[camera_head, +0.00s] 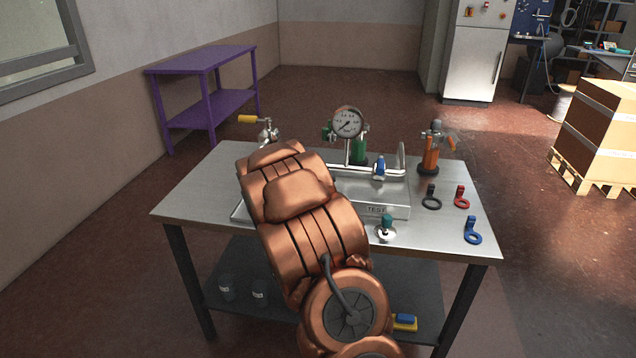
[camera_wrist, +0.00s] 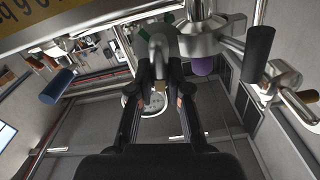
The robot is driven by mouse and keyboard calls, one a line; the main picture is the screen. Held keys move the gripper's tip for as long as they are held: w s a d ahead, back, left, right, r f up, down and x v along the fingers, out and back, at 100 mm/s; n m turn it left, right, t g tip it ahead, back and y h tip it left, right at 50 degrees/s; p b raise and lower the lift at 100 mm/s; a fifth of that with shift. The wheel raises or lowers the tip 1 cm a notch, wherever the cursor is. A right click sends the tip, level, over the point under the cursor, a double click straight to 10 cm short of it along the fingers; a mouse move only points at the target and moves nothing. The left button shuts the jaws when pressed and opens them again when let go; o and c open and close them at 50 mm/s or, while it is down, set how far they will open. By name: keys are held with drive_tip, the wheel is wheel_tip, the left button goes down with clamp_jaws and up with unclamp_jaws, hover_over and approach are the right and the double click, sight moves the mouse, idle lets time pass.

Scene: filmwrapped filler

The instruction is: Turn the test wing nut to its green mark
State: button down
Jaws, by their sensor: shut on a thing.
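In the wrist view my gripper (camera_wrist: 160,70) has its two dark fingers closed around a grey metal piece (camera_wrist: 159,44). It looks like the wing nut, on the pipework above. Its wings and angle are not clear. A small green patch (camera_wrist: 137,22) shows just left of it; I cannot tell whether it is the green mark. In the head view my copper-coloured arm covers the gripper and the wing nut. The box labelled TEST (camera_head: 396,212) shows to the right of my arm.
The metal table (camera_head: 195,195) carries a round pressure gauge (camera_head: 346,122), a blue-handled valve (camera_head: 379,167), an orange tool (camera_head: 431,155) and black, red and blue (camera_head: 472,231) ring-ended pieces. The table's left side is bare.

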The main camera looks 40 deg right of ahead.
drive_tip(key=m+b, duration=0.4)
drive_tip(key=b, duration=0.1)
drive_tip(key=f+m+b, duration=0.1)
drive_tip(key=m+b, duration=0.2)
drive_tip(key=shift+s+d, duration=0.2)
drive_tip(key=shift+s, duration=0.1)
drive_tip(key=m+b, duration=0.6)
drive_tip(key=b, duration=0.1)
drive_tip(key=shift+s+f, duration=0.1)
drive_tip(key=shift+f, duration=0.2)
drive_tip(key=m+b, duration=0.4)
drive_tip(key=shift+f+m, duration=0.25)
drive_tip(key=shift+m, duration=0.15)
drive_tip(key=m+b, duration=0.2)
drive_tip(key=b, duration=0.1)
drive_tip(key=m+b, duration=0.1)
drive_tip(key=shift+f+m, duration=0.25)
drive_tip(key=shift+m, duration=0.15)
drive_tip(key=m+b, duration=0.3)
drive_tip(key=b, duration=0.1)
drive_tip(key=shift+f, duration=0.1)
drive_tip(key=shift+w+a+m+b, duration=0.1)
drive_tip(key=shift+w+m+b, duration=0.15)
drive_tip(key=shift+m+b, duration=1.05)
drive_tip(key=shift+r, duration=0.2)
drive_tip(key=c, duration=1.1)
unclamp_jaws()
